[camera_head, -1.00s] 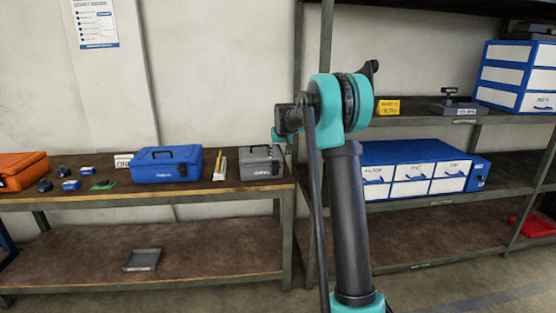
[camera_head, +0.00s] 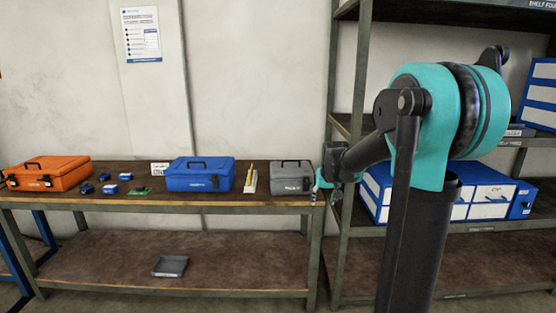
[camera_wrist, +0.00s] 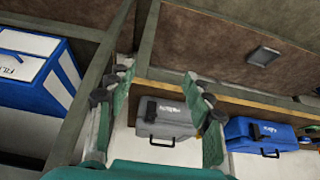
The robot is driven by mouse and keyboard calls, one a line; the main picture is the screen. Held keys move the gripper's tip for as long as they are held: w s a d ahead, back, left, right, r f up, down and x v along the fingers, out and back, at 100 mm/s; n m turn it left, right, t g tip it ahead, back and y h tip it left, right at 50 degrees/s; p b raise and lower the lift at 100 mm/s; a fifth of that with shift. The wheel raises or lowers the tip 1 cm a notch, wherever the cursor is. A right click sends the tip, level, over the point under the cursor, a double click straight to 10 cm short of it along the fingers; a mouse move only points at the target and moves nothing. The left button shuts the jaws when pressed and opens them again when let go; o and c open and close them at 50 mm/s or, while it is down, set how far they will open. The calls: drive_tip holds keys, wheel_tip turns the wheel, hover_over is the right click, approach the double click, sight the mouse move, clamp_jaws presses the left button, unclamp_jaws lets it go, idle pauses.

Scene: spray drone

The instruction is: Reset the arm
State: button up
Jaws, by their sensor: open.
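My arm stands on the right of the head view, with a teal elbow joint and dark links. My gripper (camera_head: 324,184) shows small in the head view, at the end of the forearm, near the right end of the workbench. In the wrist view my gripper (camera_wrist: 163,82) has its two green fingers spread wide apart, with nothing held between them. A grey case (camera_wrist: 165,120) shows between and beyond the fingers. In the head view the grey case (camera_head: 291,178) stands on the bench just left of the gripper.
The workbench (camera_head: 90,203) bears an orange case (camera_head: 50,174), a blue case (camera_head: 200,175) and several small parts. A grey tray (camera_head: 170,266) lies on its lower shelf. A metal shelf rack (camera_head: 337,120) with blue drawer units (camera_head: 482,200) stands close behind my arm.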

drive_tip(key=s+f, duration=0.4)
drive_tip(key=s, duration=0.6)
drive_tip(key=s+d+f, duration=0.1)
drive_tip(key=s+f, duration=0.3)
drive_tip(key=s, duration=0.7)
drive_tip(key=s+f+g, duration=0.1)
drive_tip(key=s+f, duration=0.4)
drive_tip(key=s, duration=0.5)
drive_tip(key=shift+s+d, duration=0.25)
drive_tip(key=shift+d, duration=0.05)
